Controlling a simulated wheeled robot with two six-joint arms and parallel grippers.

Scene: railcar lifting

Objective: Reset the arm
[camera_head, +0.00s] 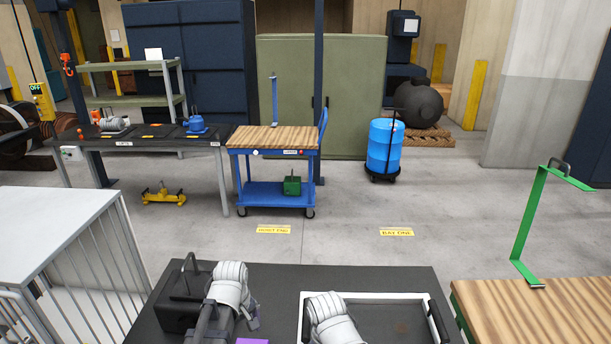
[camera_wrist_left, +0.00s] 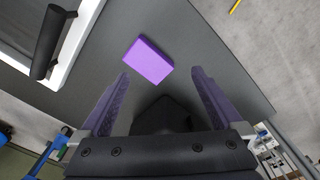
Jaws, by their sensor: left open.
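My left gripper (camera_wrist_left: 161,76) is open in the left wrist view, with its two purple-grey fingers apart. No object is clearly held between them. A purple block (camera_wrist_left: 148,61) lies on the dark table top just beyond the fingertips. A corner of the block also shows at the bottom edge of the head view (camera_head: 252,341). A dark shape sits low between the fingers, and I cannot tell what it is. My right arm's pale link shows over the tray in the head view; its gripper is out of sight.
The dark table (camera_head: 275,275) bears a white-rimmed tray (camera_head: 375,295) with dark handles and a black box (camera_head: 178,312) with a handle. A white railed cabinet (camera_head: 50,225) stands left, a wooden top with a green bracket (camera_head: 525,215) right. A blue cart (camera_head: 272,190) stands beyond open floor.

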